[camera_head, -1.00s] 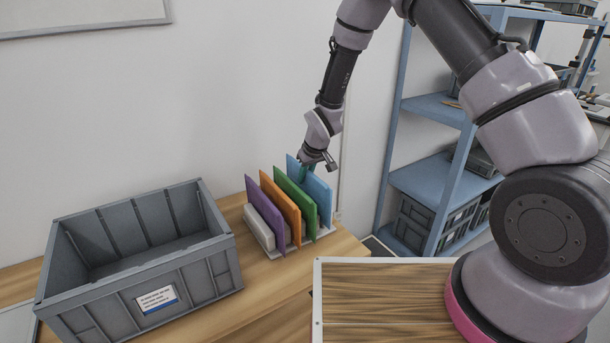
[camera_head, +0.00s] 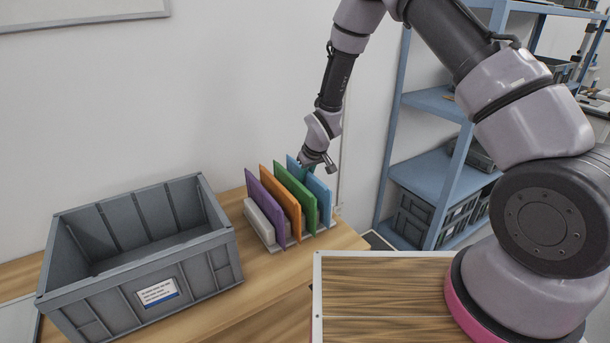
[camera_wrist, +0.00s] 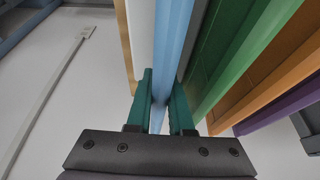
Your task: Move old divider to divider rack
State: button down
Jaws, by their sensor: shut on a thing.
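A thin light-blue divider (camera_head: 319,188) stands upright at the right end of the divider rack (camera_head: 283,245). Purple (camera_head: 263,207), orange (camera_head: 284,197) and green (camera_head: 299,194) dividers stand to its left in the rack. My gripper (camera_head: 306,165) is at the top edge of the blue divider. In the wrist view, the green fingers of my gripper (camera_wrist: 160,103) are shut on the blue divider (camera_wrist: 172,45), one on each side. The blue divider's lower edge is largely hidden by the green divider, so I cannot tell if it is fully seated.
A grey open bin (camera_head: 160,265) stands on the wooden table left of the rack. A wood-topped surface with a pale rim (camera_head: 318,300) lies at front right. A blue shelf unit (camera_head: 425,175) stands at right, and the wall is close behind the rack.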

jog(key=shift+f, duration=0.1)
jog(key=c, duration=0.7)
grip_release()
jog(key=shift+c, duration=0.2)
jog(key=v, duration=1)
jog(key=shift+s+r, duration=0.1)
jog(key=shift+r, duration=0.3)
jog(key=shift+d, duration=0.1)
